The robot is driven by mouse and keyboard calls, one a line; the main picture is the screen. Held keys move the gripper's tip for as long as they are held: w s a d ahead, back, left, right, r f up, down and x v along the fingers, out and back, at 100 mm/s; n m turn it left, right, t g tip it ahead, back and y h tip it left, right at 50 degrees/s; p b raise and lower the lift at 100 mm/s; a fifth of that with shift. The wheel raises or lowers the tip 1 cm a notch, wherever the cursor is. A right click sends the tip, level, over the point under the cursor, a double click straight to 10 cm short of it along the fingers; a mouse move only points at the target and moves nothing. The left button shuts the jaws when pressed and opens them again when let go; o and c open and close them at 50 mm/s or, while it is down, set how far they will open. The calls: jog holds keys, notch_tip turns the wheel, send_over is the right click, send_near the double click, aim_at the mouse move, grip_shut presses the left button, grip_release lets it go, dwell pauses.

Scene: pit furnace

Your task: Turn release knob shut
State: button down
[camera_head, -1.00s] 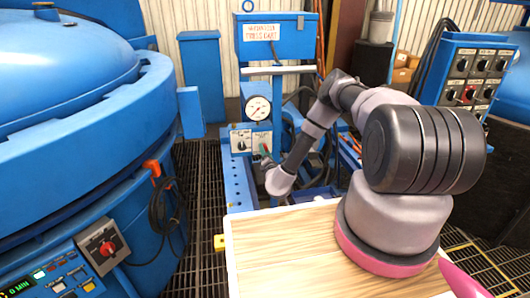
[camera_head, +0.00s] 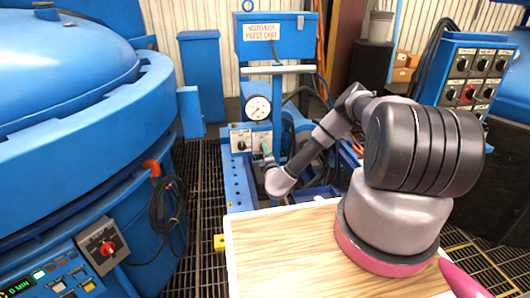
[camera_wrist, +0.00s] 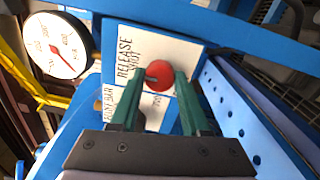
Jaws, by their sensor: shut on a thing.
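The release knob (camera_wrist: 159,75) is a round red knob on a white plate lettered "RELEASE" and "SHUT", in the middle of the wrist view. A dark slot or pointer mark shows on its left side. My gripper (camera_wrist: 158,92) has green fingers, one on each side of the knob, and is shut on it. In the head view my gripper (camera_head: 266,152) reaches the front of the blue press cart (camera_head: 238,185); the knob itself is hidden there by the fingers.
A white pressure gauge (camera_head: 257,107) sits just above the panel. A black knob (camera_head: 241,146) is left of my gripper. A large blue furnace vessel (camera_head: 90,110) fills the left. A switch panel (camera_head: 466,82) stands at right. A wooden top (camera_head: 275,245) lies in front.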

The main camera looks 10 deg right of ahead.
dwell(0.3)
jog(key=shift+c, duration=1.9)
grip_release()
jog(key=shift+s, duration=0.1)
jog(key=s, duration=1)
jog(key=shift+s+f, duration=0.25)
jog(key=shift+s, duration=0.1)
